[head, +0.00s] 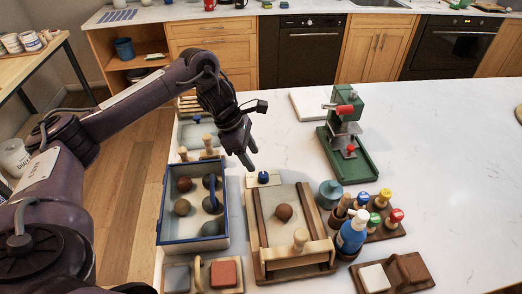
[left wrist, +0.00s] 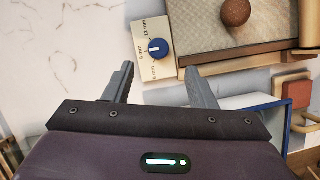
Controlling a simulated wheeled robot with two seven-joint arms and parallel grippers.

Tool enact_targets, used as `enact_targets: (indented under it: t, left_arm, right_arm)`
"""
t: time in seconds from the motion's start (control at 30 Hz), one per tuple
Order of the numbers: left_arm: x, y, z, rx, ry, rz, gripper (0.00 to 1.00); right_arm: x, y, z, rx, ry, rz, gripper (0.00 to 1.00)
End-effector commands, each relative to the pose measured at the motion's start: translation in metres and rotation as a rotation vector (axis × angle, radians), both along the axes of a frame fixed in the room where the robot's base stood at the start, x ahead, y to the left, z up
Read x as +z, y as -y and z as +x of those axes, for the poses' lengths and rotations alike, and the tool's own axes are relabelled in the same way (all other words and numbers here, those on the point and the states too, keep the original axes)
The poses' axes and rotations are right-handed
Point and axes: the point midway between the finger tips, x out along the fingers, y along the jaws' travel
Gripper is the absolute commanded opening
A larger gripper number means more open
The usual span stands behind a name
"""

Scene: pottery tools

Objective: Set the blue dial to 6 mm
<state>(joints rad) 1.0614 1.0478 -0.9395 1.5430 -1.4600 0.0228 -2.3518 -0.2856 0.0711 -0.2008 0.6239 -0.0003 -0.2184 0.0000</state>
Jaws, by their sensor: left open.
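The blue dial (head: 263,177) is a round knob on a pale plate at the far left corner of a wooden slab roller board (head: 252,232). In the left wrist view the dial (left wrist: 158,48) has a white pointer mark toward the picture's left, and small mm labels stand around it, too small to read surely. My left gripper (head: 249,160) is open and empty, pointing down just above and beside the dial. In the left wrist view its fingertips (left wrist: 162,74) are apart, with the dial beyond the gap between them. My right gripper is not in view.
A blue-rimmed tray (head: 163,215) with clay balls stands left of the board. A brown ball (head: 284,212) lies on the board. A green press (head: 345,140) and a rack of coloured-top tools (head: 385,220) stand to the right. The white table is clear at far right.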

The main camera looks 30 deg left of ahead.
Motion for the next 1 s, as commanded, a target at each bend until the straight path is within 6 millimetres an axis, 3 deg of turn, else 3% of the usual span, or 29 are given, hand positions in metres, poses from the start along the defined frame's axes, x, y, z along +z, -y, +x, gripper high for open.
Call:
enact_targets:
  t: [0.2, 0.6, 0.97, 1.0]
  left_arm:
    - [-0.017, 0.007, 0.001, -0.004, -0.004, -0.001, 0.51]
    - [-0.065, 0.026, 0.01, 0.0, -0.002, 0.0, 0.51]
    - [-0.072, 0.028, 0.011, 0.0, 0.0, 0.0, 0.51]
    - [-0.072, 0.028, 0.011, 0.0, 0.0, 0.0, 0.46]
  right_arm:
    - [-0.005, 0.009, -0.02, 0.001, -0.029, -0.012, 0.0]
    - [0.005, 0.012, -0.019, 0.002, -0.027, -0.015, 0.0]
    - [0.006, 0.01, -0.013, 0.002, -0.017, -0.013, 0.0]
    - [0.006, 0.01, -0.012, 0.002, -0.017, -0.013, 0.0]
